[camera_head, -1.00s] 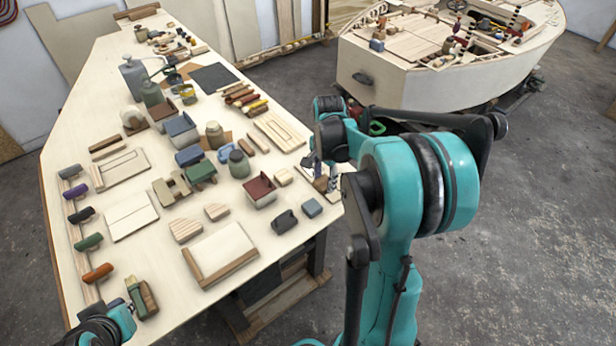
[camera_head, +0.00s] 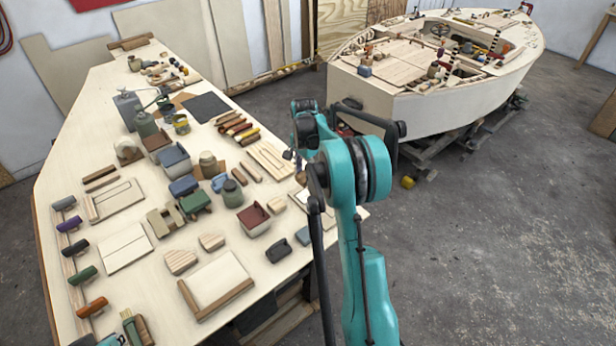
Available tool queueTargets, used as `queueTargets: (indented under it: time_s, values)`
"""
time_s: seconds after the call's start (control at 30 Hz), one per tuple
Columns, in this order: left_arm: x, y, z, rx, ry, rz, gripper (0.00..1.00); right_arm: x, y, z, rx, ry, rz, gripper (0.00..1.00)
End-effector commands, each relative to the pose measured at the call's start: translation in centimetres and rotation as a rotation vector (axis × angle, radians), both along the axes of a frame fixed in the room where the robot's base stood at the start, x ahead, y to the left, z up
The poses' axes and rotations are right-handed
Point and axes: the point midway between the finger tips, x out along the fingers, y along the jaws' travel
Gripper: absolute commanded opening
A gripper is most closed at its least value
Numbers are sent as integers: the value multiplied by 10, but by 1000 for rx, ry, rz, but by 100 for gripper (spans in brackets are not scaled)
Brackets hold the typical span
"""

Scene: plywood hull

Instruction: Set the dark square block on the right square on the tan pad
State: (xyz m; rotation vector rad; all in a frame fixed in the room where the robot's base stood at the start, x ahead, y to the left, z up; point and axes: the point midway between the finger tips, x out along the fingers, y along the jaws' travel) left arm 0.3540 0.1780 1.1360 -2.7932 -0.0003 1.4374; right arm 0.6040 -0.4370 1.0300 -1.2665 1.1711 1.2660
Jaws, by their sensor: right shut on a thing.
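My right gripper (camera_head: 299,170) is at the right side of the bench, largely hidden behind my own teal arm. It is shut on a small dark thing, taken to be the dark square block, whose shape is too small and covered to make out. A pale tan board (camera_head: 299,197), possibly the tan pad, lies just below the gripper, partly hidden by the arm. Its squares cannot be made out. Whether the held thing touches it cannot be told.
A pale board with a brown edge (camera_head: 217,284) lies nearer. The bench (camera_head: 165,320) is crowded; a boat hull (camera_head: 400,110) stands behind.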

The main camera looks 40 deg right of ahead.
Motion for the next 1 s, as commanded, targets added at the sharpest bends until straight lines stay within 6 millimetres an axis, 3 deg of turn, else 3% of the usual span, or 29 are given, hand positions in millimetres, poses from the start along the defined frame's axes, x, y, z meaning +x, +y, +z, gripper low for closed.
queueTargets:
  time_s: [1.0]
  values:
    - [0, 0, -47, 0, 0, 0, 0, -1, 0, -74, 0, 0, 0, 18]
